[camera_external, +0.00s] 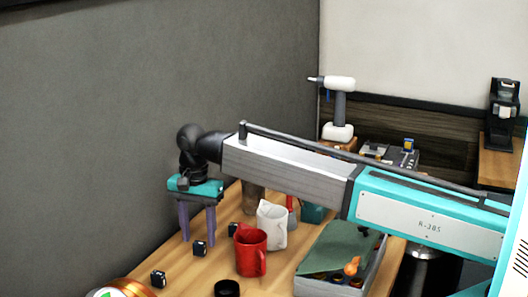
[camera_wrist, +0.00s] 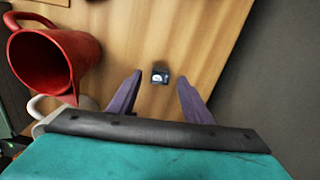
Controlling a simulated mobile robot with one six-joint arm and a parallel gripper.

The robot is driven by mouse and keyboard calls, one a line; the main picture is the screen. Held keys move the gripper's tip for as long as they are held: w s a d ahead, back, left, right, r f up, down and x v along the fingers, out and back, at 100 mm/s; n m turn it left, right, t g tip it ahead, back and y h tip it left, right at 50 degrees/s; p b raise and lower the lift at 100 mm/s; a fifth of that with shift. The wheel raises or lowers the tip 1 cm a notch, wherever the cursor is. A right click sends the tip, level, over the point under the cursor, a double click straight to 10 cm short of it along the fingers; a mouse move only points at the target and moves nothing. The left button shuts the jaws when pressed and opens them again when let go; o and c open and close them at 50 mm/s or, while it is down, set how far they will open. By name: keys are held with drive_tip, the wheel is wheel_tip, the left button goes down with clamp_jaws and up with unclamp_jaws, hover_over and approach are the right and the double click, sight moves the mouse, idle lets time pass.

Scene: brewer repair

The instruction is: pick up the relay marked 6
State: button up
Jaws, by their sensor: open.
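My gripper (camera_external: 197,236) points down above the left side of the table, its two purple fingers apart with nothing between them. In the wrist view, my gripper (camera_wrist: 160,88) frames a small dark relay (camera_wrist: 160,77) with a pale round mark, lying beyond the fingertips on the wood. Its number is too small to read. In the external view, one relay (camera_external: 199,248) stands just below the fingers, another relay (camera_external: 158,279) nearer the front, and a third relay (camera_external: 234,229) beside the red mug. I cannot tell which is marked 6.
A red mug (camera_external: 250,252) stands right of the fingers and also shows in the wrist view (camera_wrist: 40,62). A white mug (camera_external: 271,226) is behind it. A grey wall (camera_wrist: 285,85) rises close on the other side. A bin (camera_external: 375,278) holds parts and green cloth.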

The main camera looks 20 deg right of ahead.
sight(199, 243)
drive_tip(key=shift+f, duration=0.65)
drive_tip(key=c, duration=1.1)
drive_tip(key=shift+r, duration=0.2)
drive_tip(key=shift+c, duration=0.2)
wheel_tip(199, 243, up, 10)
drive_tip(key=b, duration=0.2)
drive_tip(key=shift+f+b, duration=0.15)
drive_tip(key=shift+b, duration=0.2)
